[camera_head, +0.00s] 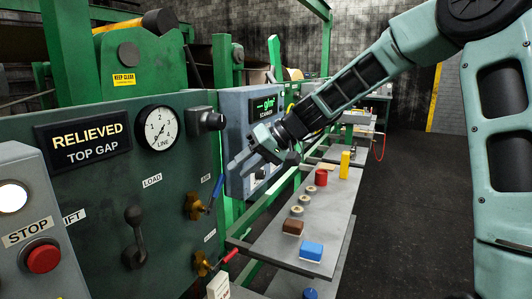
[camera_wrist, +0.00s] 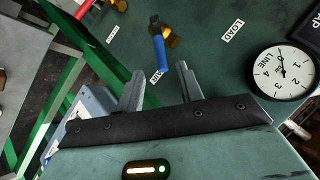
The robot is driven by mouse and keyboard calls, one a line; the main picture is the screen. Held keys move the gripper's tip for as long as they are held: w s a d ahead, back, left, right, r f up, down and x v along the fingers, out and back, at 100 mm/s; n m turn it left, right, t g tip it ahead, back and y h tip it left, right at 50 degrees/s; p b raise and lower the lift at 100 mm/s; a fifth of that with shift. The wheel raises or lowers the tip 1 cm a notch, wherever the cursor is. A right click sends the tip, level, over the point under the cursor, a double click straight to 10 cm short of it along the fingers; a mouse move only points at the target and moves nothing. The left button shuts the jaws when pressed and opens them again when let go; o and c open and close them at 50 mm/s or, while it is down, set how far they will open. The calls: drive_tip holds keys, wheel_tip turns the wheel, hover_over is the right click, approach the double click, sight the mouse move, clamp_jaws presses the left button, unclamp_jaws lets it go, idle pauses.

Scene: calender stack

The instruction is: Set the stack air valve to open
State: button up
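The valve beside a small label that seems to read AIR has a brass body (camera_head: 195,206) and a blue lever (camera_head: 216,190) on the green panel. The lever slants up and right from the body in the head view. In the wrist view the blue lever (camera_wrist: 160,52) lies just beyond the fingertips, roughly in line with the gap. My gripper (camera_head: 240,165) is open and empty, held out in front of the panel, up and right of the lever. Both fingers of the gripper (camera_wrist: 159,70) show apart in the wrist view. They do not appear to touch the lever.
A second brass valve with a red lever (camera_head: 229,256) sits below. A black knobbed lever (camera_head: 134,235), line gauge (camera_head: 159,128) and red stop button (camera_head: 43,258) are leftward. The blue-grey scanner box (camera_head: 236,110) is close behind my gripper. A grey shelf (camera_head: 330,220) holds blocks and rings.

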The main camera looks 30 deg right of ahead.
sight(216, 193)
drive_tip(key=v, duration=0.7)
drive_tip(key=shift+r, duration=0.15)
drive_tip(key=shift+s+d, duration=0.1)
drive_tip(key=shift+d, duration=0.05)
drive_tip(key=shift+d+b, duration=0.1)
drive_tip(key=shift+b, duration=0.2)
clamp_jaws()
drive_tip(key=w+d+f+m+t+y, duration=0.2)
drive_tip(key=d+f+m+y, duration=0.1)
drive_tip(key=f+m+y, duration=0.3)
drive_tip(key=w+d+f+m+t+y, duration=0.2)
drive_tip(key=d+f+m+y, duration=0.25)
drive_tip(key=f, duration=0.25)
drive_tip(key=s+a+p+x, duration=0.1)
drive_tip(key=s+p+x, duration=0.2)
drive_tip(key=x, duration=1)
drive_tip(key=shift+a+r+m+p, duration=0.15)
drive_tip(key=shift+a+m+p, duration=0.15)
drive_tip(key=shift+p, duration=0.35)
